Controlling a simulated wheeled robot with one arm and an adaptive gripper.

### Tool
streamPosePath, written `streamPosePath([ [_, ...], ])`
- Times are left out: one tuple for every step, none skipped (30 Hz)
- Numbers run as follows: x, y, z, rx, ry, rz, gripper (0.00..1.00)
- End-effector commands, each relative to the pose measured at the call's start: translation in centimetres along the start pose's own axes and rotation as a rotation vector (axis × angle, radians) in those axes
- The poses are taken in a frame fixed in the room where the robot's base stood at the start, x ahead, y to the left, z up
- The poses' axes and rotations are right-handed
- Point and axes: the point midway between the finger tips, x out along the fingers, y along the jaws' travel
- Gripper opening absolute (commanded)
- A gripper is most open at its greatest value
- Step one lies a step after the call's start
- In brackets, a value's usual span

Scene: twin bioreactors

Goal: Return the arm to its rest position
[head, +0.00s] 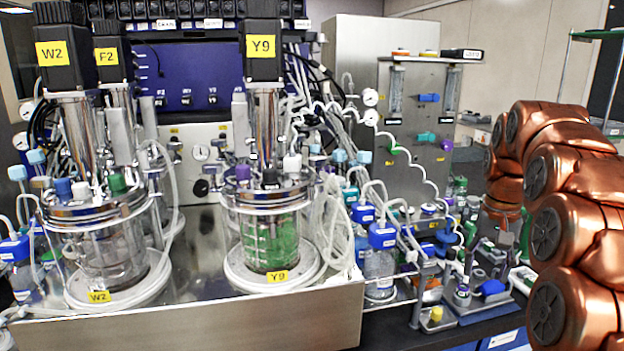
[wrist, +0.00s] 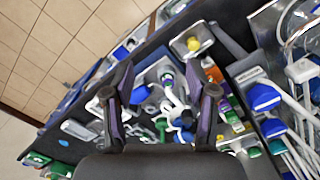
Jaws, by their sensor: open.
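My copper-coloured arm (head: 570,220) fills the right side of the head view, folded in several thick links beside the bench. My gripper (wrist: 162,92) shows in the wrist view with its two dark fingers spread apart and nothing between them. It hangs over the cluttered bench, with small bottles and tubing below. In the head view I cannot make out the gripper's fingers clearly.
Glass bioreactor vessels W2 (head: 110,250) and Y9 (head: 270,235) stand on a steel base (head: 220,322). Blue-capped bottles (head: 381,262) and looping tubes crowd the bench to their right. In the wrist view, tiled floor (wrist: 55,45) is clear at upper left.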

Motion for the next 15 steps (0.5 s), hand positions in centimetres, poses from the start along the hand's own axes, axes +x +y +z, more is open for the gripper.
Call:
streamPosePath([
  [-0.6, -0.7, 1.5, -0.024, -0.002, 0.0, 0.57],
  [-0.6, -1.1, 2.3, -0.037, -0.007, 0.001, 0.57],
  [-0.6, -1.5, 3.4, -0.053, -0.015, 0.003, 0.57],
  [-0.7, -1.8, 4.1, -0.065, -0.015, 0.003, 0.57],
  [-0.7, -2.1, 4.9, -0.076, -0.017, 0.003, 0.57],
  [-0.6, -2.5, 5.9, -0.092, -0.021, 0.005, 0.57],
  [-0.6, -2.7, 6.7, -0.104, -0.022, 0.005, 0.57],
  [-0.6, -3.0, 7.6, -0.115, -0.026, 0.006, 0.57],
  [-0.5, -3.2, 8.7, -0.129, -0.032, 0.007, 0.57],
  [-0.4, -3.4, 9.5, -0.14, -0.034, 0.008, 0.57],
  [-0.3, -3.6, 10.4, -0.151, -0.038, 0.009, 0.57],
  [-0.2, -3.9, 11.5, -0.166, -0.04, 0.009, 0.57],
  [-0.2, -4.0, 12.3, -0.176, -0.04, 0.009, 0.57],
  [0.0, -4.2, 13.2, -0.187, -0.046, 0.011, 0.57],
  [0.2, -4.3, 14.4, -0.201, -0.052, 0.012, 0.57],
])
